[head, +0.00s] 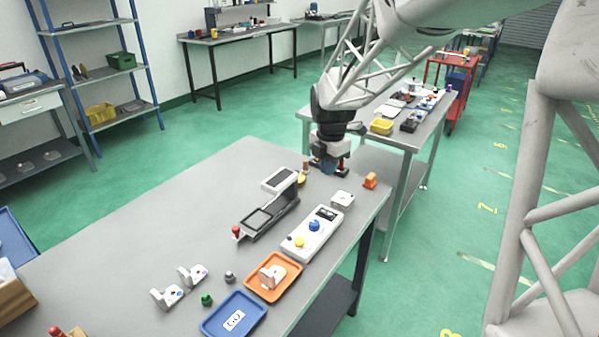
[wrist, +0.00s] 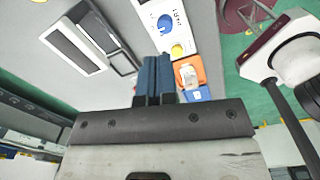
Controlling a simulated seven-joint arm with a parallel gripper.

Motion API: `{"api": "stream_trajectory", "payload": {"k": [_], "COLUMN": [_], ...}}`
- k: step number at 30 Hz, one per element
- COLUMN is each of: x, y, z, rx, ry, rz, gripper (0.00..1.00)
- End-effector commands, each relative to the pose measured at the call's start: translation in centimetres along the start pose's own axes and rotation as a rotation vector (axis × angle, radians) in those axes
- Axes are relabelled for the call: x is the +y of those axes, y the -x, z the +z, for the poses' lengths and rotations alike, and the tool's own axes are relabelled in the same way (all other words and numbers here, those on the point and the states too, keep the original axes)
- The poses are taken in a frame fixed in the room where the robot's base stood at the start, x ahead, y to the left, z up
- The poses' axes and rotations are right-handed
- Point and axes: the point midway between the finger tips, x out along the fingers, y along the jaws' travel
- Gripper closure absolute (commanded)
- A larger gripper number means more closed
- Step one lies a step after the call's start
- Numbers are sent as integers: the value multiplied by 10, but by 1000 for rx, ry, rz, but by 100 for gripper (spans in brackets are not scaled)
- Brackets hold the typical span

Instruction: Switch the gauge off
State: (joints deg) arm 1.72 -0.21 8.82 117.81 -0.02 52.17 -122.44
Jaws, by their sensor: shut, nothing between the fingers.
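A long white box (head: 313,234) with a small dark display, a blue knob (head: 314,226) and a yellow button (head: 299,242) lies on the grey table; it looks like the gauge. In the wrist view the white box (wrist: 200,35) is beyond my fingertips, with the blue knob (wrist: 164,21) and the yellow button (wrist: 178,51) showing. My gripper (head: 327,169) is shut and empty, above the table's far end, behind the box and apart from it. Its blue fingers also show in the wrist view (wrist: 153,62). The display is too small to read.
Left of the box stands a dark fixture (head: 268,213) with a raised pale-topped arm and a red knob. An orange tray (head: 255,287) holding a casting and a blue tray (head: 214,325) are nearer. White castings (head: 169,297) lie at the left. The table's left middle is clear.

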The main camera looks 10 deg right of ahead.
Motion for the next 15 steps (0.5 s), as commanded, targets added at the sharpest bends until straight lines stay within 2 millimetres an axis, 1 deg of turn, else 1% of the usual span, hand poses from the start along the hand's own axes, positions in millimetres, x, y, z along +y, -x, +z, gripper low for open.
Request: {"api": "stream_trajectory", "payload": {"k": [1,6,10,15], "x": [7,22,28,31], "y": [-5,-17,-23,-26], "z": [5,15,20,21], "rx": [3,10,14,16], "ry": [41,165,221,249], "rz": [-4,-13,-16,-18], "gripper": [100,100,100,100]}}
